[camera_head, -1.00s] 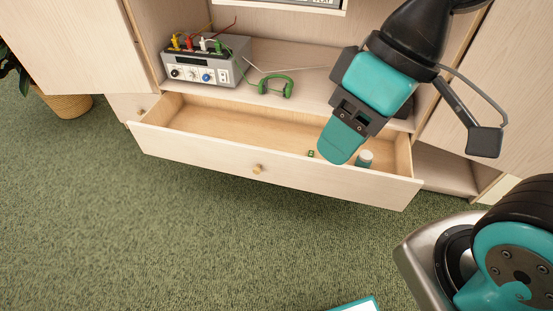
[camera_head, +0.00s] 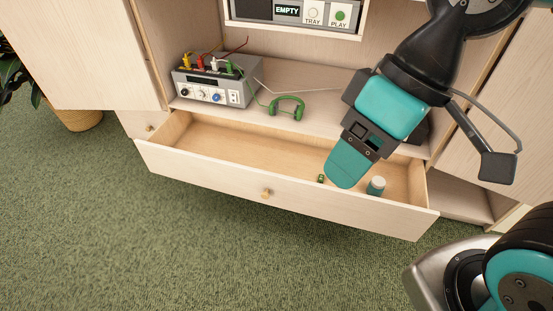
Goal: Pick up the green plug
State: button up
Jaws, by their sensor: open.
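The green plug (camera_head: 229,68) stands upright in the top of a grey device (camera_head: 213,86) on the cabinet shelf, at the right end of a row of yellow, red and white plugs. A thin green cable runs from it toward green headphones (camera_head: 287,106) lying on the shelf. My gripper (camera_head: 346,169) points down over the right part of the open drawer, well to the right of the plug and apart from it. Its teal finger hides part of the drawer. It is open, and I see nothing held in it.
The open drawer (camera_head: 257,186) juts out below the shelf. It holds a small white-capped jar (camera_head: 376,186) and a tiny green item (camera_head: 321,178) near my gripper. A thin rod lies behind the headphones. A panel reading EMPTY (camera_head: 288,11) sits above. Cabinet doors flank the shelf.

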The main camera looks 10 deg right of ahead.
aim_at(230, 69)
jog(key=u, duration=0.5)
jog(key=i, duration=0.5)
jog(key=u, duration=1.35)
jog(key=i, duration=1.45)
jog(key=z, duration=0.5)
jog(key=i, duration=0.7)
jog(key=z, duration=1.05)
jog(key=i, duration=0.3)
jog(key=z, duration=0.25)
